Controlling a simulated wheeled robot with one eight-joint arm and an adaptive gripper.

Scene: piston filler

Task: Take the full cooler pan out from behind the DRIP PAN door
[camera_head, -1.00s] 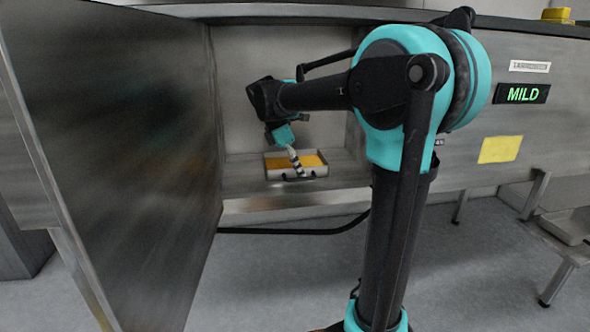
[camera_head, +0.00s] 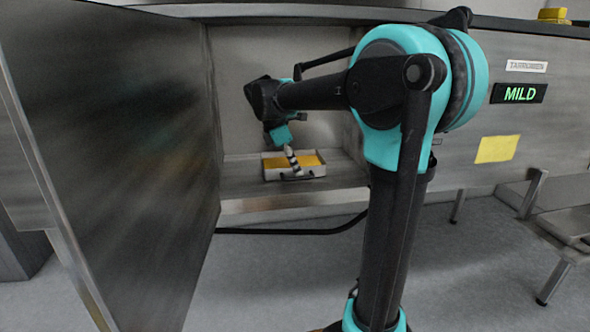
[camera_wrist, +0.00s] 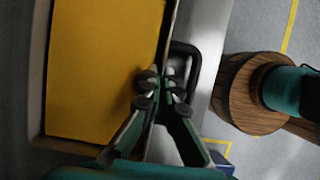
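The cooler pan (camera_head: 316,172), a shallow light metal tray filled with orange-yellow material, sits in the open compartment behind the swung-open door (camera_head: 120,170). In the wrist view the pan's fill (camera_wrist: 100,65) and its dark front handle (camera_wrist: 203,75) show. My gripper (camera_head: 293,163) reaches down to the pan's front side. In the wrist view my gripper's (camera_wrist: 163,88) fingers are close together at the front wall, one over the fill side and one at the handle. They look shut on the pan. The exact contact is partly hidden by the fingers.
The compartment's front ledge (camera_head: 290,204) lies just below the pan. The door stands close at the left of the opening. Grey floor (camera_head: 270,275) in front is open.

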